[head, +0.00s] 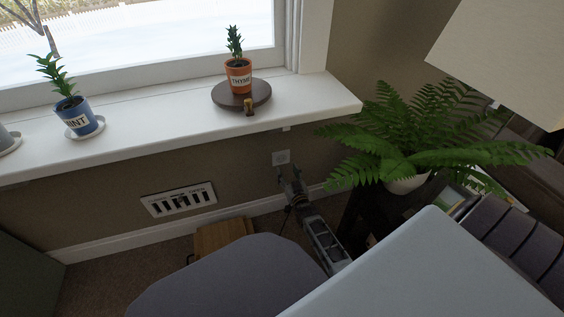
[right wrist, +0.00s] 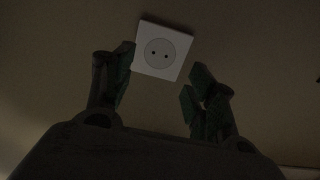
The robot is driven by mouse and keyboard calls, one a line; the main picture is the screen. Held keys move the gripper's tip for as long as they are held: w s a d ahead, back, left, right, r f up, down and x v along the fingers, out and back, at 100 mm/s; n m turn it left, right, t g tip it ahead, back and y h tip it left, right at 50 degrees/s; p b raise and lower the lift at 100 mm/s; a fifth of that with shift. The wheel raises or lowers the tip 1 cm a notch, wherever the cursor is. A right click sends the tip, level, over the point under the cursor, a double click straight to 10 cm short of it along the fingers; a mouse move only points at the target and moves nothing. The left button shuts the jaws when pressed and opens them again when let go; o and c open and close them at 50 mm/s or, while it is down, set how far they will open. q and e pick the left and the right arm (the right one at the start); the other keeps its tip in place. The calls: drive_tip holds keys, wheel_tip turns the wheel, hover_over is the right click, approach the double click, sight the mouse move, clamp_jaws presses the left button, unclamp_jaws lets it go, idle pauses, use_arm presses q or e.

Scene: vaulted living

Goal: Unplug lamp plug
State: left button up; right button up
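The white wall socket (head: 281,158) is on the wall below the window sill. It also shows in the right wrist view (right wrist: 162,51), tilted, with two dark holes in its bare round face. I see no lamp plug in it or between my fingers. My right gripper (head: 288,172) is just below the socket in the head view. In the right wrist view the gripper (right wrist: 158,85) is open and empty, its fingers apart below and to either side of the socket. A pale lampshade (head: 502,52) shows at the top right. My left gripper is not in view.
The sill (head: 180,113) above holds a thyme pot (head: 239,78) on a dark round stand and a mint pot (head: 76,117). A fern (head: 410,140) spreads right of the socket. A vent (head: 180,201), wooden box (head: 222,236) and grey chair (head: 225,283) lie left and below.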

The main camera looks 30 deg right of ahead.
drive_tip(key=shift+s, duration=0.1)
drive_tip(key=v, duration=1.2)
idle(0.7)
idle(0.4)
